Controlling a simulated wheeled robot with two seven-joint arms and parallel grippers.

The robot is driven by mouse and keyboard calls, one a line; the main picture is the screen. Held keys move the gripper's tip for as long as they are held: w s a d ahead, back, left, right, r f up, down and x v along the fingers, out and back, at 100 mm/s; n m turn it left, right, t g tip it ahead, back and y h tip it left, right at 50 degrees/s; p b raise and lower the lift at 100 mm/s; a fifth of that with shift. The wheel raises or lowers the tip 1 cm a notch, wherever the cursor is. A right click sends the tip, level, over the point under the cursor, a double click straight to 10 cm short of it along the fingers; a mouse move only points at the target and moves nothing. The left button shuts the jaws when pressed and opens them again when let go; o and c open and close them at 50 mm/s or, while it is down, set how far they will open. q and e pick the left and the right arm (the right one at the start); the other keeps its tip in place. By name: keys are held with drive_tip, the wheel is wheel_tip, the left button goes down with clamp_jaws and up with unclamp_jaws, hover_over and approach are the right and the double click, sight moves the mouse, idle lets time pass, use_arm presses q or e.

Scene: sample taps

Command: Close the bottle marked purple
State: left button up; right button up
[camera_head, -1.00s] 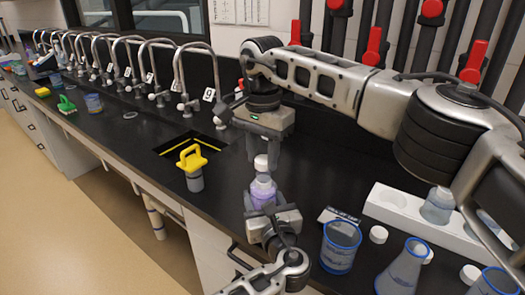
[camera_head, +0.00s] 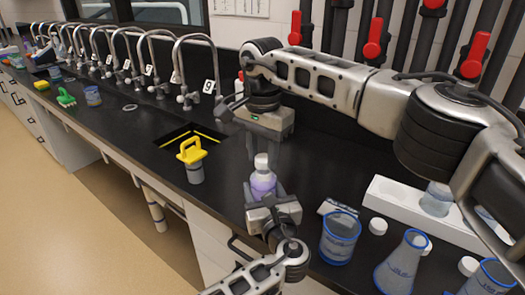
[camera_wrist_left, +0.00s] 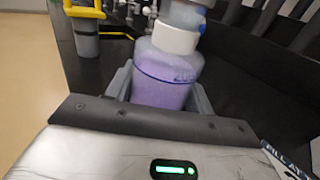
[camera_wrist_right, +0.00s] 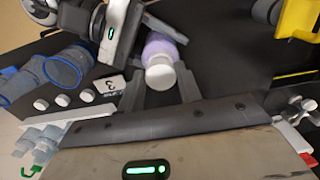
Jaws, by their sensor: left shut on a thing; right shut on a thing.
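The bottle (camera_head: 263,184) holding purple liquid is upright above the black counter, between the fingers of my left gripper (camera_head: 265,193), which is shut on it. It also shows in the left wrist view (camera_wrist_left: 162,88). The white cap (camera_head: 261,161) sits at the top of the bottle, touching or nearly touching it; how far it is screwed on cannot be told. My right gripper (camera_head: 262,155) reaches down from above, shut on the cap. In the right wrist view the cap (camera_wrist_right: 160,77) lies between the fingers, in line with the bottle (camera_wrist_right: 162,45).
A blue-rimmed beaker (camera_head: 340,238), a flask (camera_head: 402,264), loose white caps (camera_head: 378,226) and a white rack (camera_head: 398,200) stand to the right. A yellow-handled tool (camera_head: 192,158) stands left, by the sink opening (camera_head: 180,140). Several taps line the back left.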

drive_tip(key=shift+f, duration=0.55)
